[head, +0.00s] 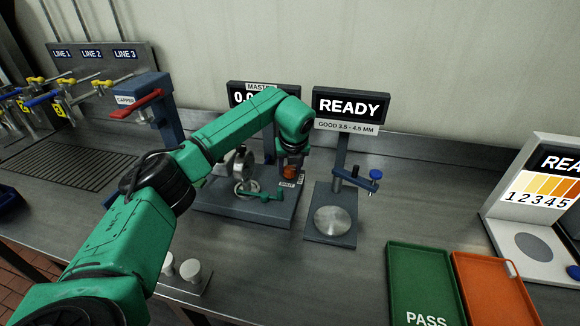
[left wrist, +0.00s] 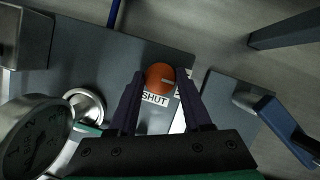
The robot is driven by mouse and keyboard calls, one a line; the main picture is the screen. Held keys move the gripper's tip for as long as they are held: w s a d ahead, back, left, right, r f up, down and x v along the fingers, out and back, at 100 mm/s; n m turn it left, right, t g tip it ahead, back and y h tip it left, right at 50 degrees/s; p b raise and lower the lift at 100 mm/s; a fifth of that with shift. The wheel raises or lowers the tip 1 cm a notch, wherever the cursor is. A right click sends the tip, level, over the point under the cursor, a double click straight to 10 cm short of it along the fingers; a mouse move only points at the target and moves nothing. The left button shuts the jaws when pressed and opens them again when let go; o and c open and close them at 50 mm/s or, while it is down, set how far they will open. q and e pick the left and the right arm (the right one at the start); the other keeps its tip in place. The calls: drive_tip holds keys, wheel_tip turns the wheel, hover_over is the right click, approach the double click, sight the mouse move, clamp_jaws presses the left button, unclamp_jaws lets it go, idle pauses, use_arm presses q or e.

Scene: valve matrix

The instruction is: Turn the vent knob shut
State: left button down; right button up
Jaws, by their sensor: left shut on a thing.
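The vent knob (head: 290,172) is a small round orange knob on the grey base of the MASTER station. In the left wrist view the knob (left wrist: 158,76) has a pale pointer mark directed to the right. A white SHUT label (left wrist: 155,98) lies just below it, and another label, mostly hidden by a finger, is at its right. My left gripper (head: 289,165) comes down onto the knob from above. In the left wrist view its two dark fingers (left wrist: 160,88) sit on either side of the knob, shut on it. My right gripper is not in view.
A green lever (head: 262,195) and a round gauge (left wrist: 38,140) are beside the knob. The READY gauge stand (head: 330,238) stands close on the right. Green (head: 418,250) and orange (head: 490,262) trays lie further right. White cylinders (head: 190,268) stand at the front, near my left arm.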

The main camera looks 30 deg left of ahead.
use_arm(q)
drive_tip(key=shift+m, duration=0.3)
drive_tip(key=m+h+b, duration=0.1)
drive_tip(key=m, duration=0.2)
drive_tip(key=shift+a+t, duration=0.15)
drive_tip(key=shift+t, duration=0.25)
drive_tip(key=m+h, duration=0.1)
drive_tip(key=m, duration=0.3)
drive_tip(key=shift+a+h, duration=0.1)
drive_tip(key=shift+h, duration=0.3)
drive_tip(key=m+h, duration=0.1)
drive_tip(key=m, duration=0.1)
drive_tip(key=m+h+p, duration=0.1)
drive_tip(key=m, duration=0.2)
drive_tip(key=shift+a+r, duration=0.1)
drive_tip(key=shift+r, duration=0.05)
drive_tip(key=m, duration=0.2)
drive_tip(key=m+g+h+p, duration=0.1)
drive_tip(key=m, duration=0.2)
drive_tip(key=shift+w+a+g, duration=0.1)
drive_tip(key=shift+g, duration=0.2)
drive_tip(key=shift+m, duration=0.3)
drive_tip(key=shift+c, duration=1.7)
unclamp_jaws()
drive_tip(key=shift+h, duration=0.3)
